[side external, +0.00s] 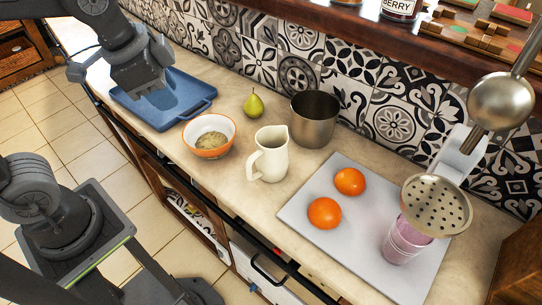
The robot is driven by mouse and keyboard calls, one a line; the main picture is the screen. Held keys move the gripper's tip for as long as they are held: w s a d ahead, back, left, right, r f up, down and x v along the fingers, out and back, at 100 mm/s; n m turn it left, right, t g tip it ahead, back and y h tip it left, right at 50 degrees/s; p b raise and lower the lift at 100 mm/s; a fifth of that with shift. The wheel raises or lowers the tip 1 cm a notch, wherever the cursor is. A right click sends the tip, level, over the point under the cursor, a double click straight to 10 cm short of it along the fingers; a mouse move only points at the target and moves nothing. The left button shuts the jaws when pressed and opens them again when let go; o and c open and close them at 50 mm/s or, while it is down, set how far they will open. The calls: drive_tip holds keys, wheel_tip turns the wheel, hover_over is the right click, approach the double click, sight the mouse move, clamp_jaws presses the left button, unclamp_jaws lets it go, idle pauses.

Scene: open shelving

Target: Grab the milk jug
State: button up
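The milk jug (270,156) is a cream-white pitcher with a handle on its left side and a spout at its upper right. It stands upright near the middle of the counter. My gripper (154,98) is at the upper left, above the blue tray, well apart from the jug. It points down, and its fingers are too dark and small to tell whether they are open or shut.
An orange-rimmed bowl (209,150) stands left of the jug, and a metal pot (314,125) close behind it. A pear (253,105), blue tray (180,118), two oranges (325,213) and pink cup (398,245) are around. Ladles (437,203) hang at right.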

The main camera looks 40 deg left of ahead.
drive_tip(key=w+d+f+m+g, duration=0.1)
drive_tip(key=w+d+m+g, duration=0.1)
drive_tip(key=w+d+m, duration=0.3)
drive_tip(key=m+g, duration=0.2)
drive_tip(key=m, duration=0.6)
hover_over(248, 162)
drive_tip(key=a, duration=0.1)
wheel_tip(248, 162, down, 3)
drive_tip(key=f, duration=0.9)
drive_tip(key=d+f, duration=0.1)
drive_tip(key=f, duration=0.3)
drive_tip(key=shift+f, duration=0.7)
drive_tip(key=shift+c, duration=0.2)
clamp_jaws()
drive_tip(key=shift+w+r, duration=0.1)
